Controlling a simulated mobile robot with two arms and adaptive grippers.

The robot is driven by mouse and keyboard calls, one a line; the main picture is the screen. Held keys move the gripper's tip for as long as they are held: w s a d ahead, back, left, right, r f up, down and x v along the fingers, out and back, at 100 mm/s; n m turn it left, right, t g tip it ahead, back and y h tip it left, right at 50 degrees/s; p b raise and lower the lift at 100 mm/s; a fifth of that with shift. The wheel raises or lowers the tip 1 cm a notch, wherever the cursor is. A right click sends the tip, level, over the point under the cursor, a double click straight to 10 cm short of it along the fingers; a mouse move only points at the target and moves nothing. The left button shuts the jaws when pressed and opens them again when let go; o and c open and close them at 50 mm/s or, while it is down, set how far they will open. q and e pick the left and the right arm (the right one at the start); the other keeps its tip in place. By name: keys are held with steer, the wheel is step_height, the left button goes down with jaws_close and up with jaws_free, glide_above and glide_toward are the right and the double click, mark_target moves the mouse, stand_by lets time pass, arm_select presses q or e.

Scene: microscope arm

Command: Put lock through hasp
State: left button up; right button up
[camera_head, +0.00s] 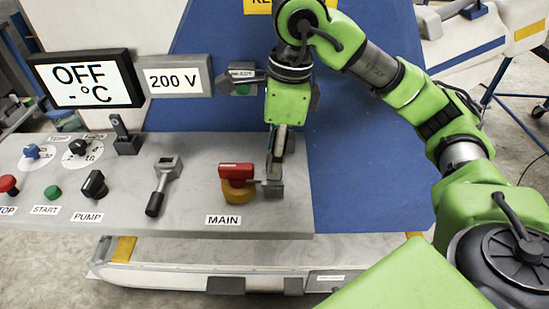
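The red-handled MAIN switch (236,171) stands on a yellow base (238,191) on the grey panel. My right gripper (272,187) points down just right of this switch, close to the panel. A thin grey piece shows between the switch and the fingertips. I cannot tell whether it is a hasp, nor whether the fingers grip it. A grey metal piece with a square opening and a black end (163,185) lies on the panel left of the switch. I cannot identify it surely as the lock. My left gripper is out of view.
The panel (200,215) also carries a black PUMP knob (95,184), a green START button (53,192), a red button (8,185) and dials. An OFF display (84,80) and a 200 V sign (174,81) stand behind. The blue surface right of the panel is clear.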

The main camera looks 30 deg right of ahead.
steer(key=shift+s+d+r, duration=0.15)
steer(key=shift+d+r, duration=0.05)
steer(key=shift+r, duration=1.4)
steer(key=shift+s+d+r, duration=0.1)
steer(key=shift+d+r, duration=0.05)
steer(key=shift+r, duration=1.4)
